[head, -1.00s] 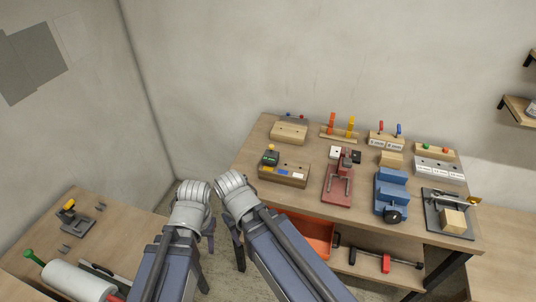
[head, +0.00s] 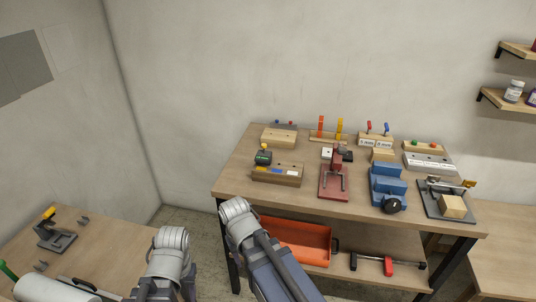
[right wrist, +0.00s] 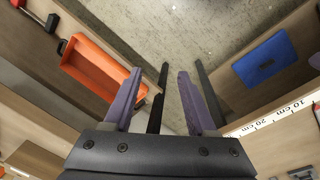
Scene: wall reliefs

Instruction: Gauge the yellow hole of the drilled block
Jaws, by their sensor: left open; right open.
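A wooden block with yellow, blue and white patches (head: 277,174) lies near the front left of the workbench in the head view. It looks like the drilled block, but its holes are too small to make out. A small dark device with a green and yellow top (head: 263,155) is at its back left. Red and blue pegs (head: 377,129) stand in a labelled wooden block at the back. My left gripper (head: 190,284) is low at the bottom of the head view, open and apart from the bench. My right gripper (right wrist: 158,70) is open and empty in the right wrist view.
A red clamp-like fixture (head: 334,182), a blue vise (head: 387,185) and a dark plate with a wooden cube (head: 452,206) occupy the bench's front right. An orange bin (head: 297,240) sits on the lower shelf. Another table (head: 105,248) is at the left. Floor shows between them.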

